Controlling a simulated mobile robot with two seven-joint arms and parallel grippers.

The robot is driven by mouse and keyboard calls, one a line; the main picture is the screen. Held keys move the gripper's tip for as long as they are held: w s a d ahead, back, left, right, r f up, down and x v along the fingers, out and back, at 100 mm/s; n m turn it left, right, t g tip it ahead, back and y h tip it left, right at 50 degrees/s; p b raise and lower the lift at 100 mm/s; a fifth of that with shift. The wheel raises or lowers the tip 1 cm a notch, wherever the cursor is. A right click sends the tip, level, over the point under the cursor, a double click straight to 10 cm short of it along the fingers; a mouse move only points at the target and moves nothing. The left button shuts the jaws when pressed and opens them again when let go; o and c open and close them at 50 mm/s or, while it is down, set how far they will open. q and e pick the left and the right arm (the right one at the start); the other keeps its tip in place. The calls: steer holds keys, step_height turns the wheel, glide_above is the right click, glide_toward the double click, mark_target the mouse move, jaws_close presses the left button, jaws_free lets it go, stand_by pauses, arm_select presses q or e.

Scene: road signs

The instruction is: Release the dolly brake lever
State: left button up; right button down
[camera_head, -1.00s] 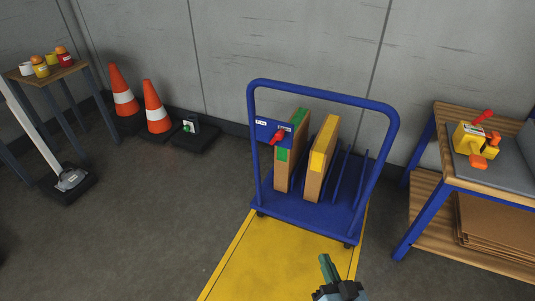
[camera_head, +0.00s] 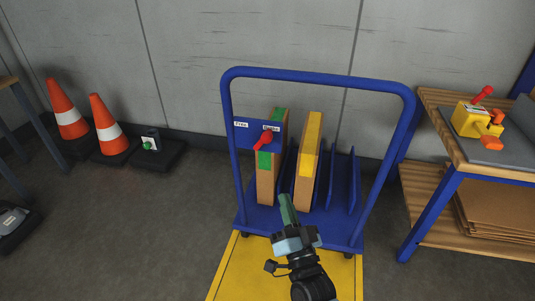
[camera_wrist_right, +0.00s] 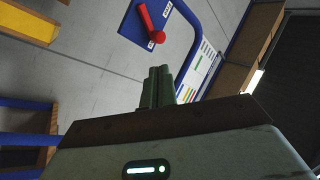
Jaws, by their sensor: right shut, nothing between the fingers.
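The blue dolly (camera_head: 318,76) stands ahead with its tall handle frame facing me. A blue plate (camera_head: 239,136) on its left upright carries the red brake lever (camera_head: 264,139); the label at its left reads "Free", and the lever covers part of the right label. The lever tilts up to the right. It also shows at the top of the right wrist view (camera_wrist_right: 150,24). My right gripper (camera_head: 287,207) is shut and empty, below and slightly right of the lever, apart from it. My left gripper is not in view.
Two tall boards, one green-marked (camera_head: 266,185) and one yellow-marked (camera_head: 310,160), stand on the dolly. A workbench (camera_head: 465,165) with a yellow device (camera_head: 472,119) is at right. Orange cones (camera_head: 108,125) stand at left.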

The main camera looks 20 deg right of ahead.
mark_target(267, 142)
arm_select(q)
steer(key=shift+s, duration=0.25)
